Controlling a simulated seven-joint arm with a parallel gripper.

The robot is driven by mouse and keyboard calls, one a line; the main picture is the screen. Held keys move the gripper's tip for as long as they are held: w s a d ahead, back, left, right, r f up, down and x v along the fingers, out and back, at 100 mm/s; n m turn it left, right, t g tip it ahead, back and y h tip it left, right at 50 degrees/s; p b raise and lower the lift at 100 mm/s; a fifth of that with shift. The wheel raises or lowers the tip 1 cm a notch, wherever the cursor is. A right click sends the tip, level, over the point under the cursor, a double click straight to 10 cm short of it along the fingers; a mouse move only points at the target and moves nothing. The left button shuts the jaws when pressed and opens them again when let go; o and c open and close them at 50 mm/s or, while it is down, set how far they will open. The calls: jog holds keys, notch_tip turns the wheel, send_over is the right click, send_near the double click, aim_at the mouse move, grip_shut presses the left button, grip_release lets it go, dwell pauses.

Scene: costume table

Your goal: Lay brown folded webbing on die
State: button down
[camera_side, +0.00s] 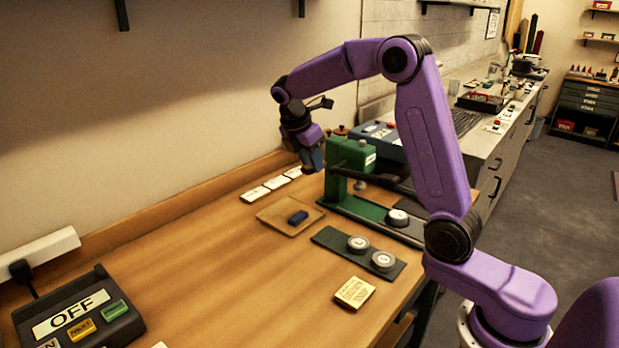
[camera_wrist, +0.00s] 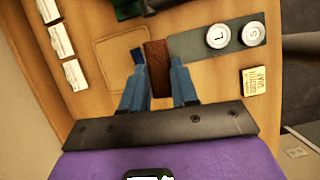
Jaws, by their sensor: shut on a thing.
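My gripper (camera_side: 312,160) is shut on the brown folded webbing (camera_wrist: 157,62), held between its blue fingers (camera_wrist: 158,88) in the wrist view. In the side view it is raised above the back of the table, left of the green press (camera_side: 350,155), and the webbing cannot be made out there. A round silver die (camera_side: 397,216) sits on the press's base plate. Two more round dies, marked L (camera_wrist: 217,35) and S (camera_wrist: 253,33), sit on a dark strip (camera_side: 330,239) in front of the press.
A blue folded piece (camera_side: 297,217) lies on a shallow tan tray (camera_side: 272,224). White cards (camera_side: 255,194) line the back. A yellow printed card (camera_side: 354,292) lies at the front right. The table's middle is clear.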

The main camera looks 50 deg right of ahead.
notch_tip(320, 180, up, 5)
jog(key=shift+r, duration=0.1)
jog(key=s+d+m+g+y, duration=0.1)
jog(key=s+d+m+g, duration=0.1)
jog(key=s+d+m, duration=0.7)
jog(key=m+g+y, duration=0.2)
jog(key=m+y, duration=0.1)
jog(key=m, duration=0.3)
send_over(400, 215)
jog(key=w, duration=0.2)
jog(key=shift+s+a+f, duration=0.1)
jog(key=shift+s+f, duration=0.05)
jog(key=shift+f, duration=4.65)
jog(key=shift+s+a+f, duration=0.1)
jog(key=shift+f, duration=4.7)
jog(key=shift+f, duration=0.55)
jog(key=c, duration=1.1)
grip_release()
jog(key=shift+c, duration=0.2)
jog(key=shift+r, duration=0.1)
